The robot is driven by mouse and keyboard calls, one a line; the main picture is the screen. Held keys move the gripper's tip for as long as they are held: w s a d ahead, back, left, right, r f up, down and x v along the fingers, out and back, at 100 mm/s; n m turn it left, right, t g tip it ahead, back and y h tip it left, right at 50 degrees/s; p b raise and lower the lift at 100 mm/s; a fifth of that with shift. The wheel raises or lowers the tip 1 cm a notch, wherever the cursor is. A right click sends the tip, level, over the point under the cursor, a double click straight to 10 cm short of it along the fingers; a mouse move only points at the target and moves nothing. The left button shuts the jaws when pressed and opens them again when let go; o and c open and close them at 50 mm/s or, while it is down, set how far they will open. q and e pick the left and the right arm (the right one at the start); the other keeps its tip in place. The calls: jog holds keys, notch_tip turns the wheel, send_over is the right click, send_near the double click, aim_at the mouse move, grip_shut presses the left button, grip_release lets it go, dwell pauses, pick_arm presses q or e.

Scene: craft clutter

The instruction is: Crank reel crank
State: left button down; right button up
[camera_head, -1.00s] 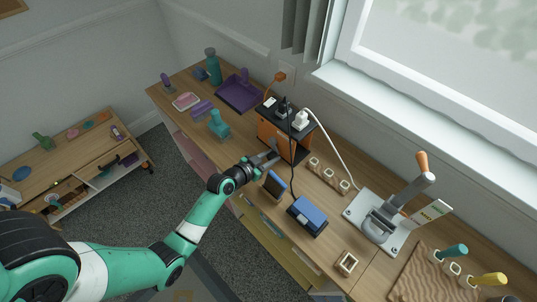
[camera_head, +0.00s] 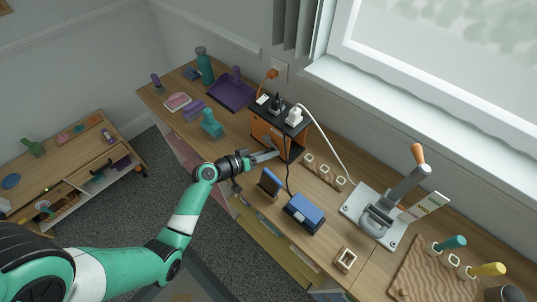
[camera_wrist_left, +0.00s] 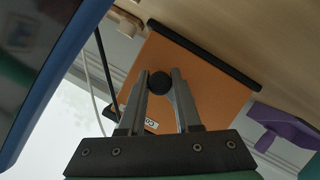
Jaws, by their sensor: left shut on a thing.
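The reel is an orange box with a black top (camera_head: 267,134) on the wooden bench, with plugs and cords on its top. In the left wrist view its orange face (camera_wrist_left: 213,88) fills the middle, with a dark edge strip. A round black crank knob (camera_wrist_left: 159,83) stands out from that face. My left gripper (camera_head: 274,153) reaches the front of the box; in the left wrist view its two grey fingers (camera_wrist_left: 163,82) are shut on the knob, one on each side. The crank arm is hidden behind the knob and fingers. My right gripper is not in view.
A blue-topped box (camera_head: 304,212) and a small dark stand (camera_head: 270,183) are close to the right of my left gripper. A lever press (camera_head: 385,208) stands farther right. A teal clamp-like object (camera_head: 211,124) and a purple dustpan (camera_head: 233,92) are to the left.

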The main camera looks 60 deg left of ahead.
pick_arm(q)
jog(key=shift+a, duration=0.1)
dwell(0.3)
jog(key=c, duration=1.1)
grip_release()
jog(key=o, duration=0.5)
jog(key=shift+a+r, duration=0.1)
jog(key=p+v, duration=1)
jog(key=v, duration=0.1)
jog(key=shift+s, duration=0.35)
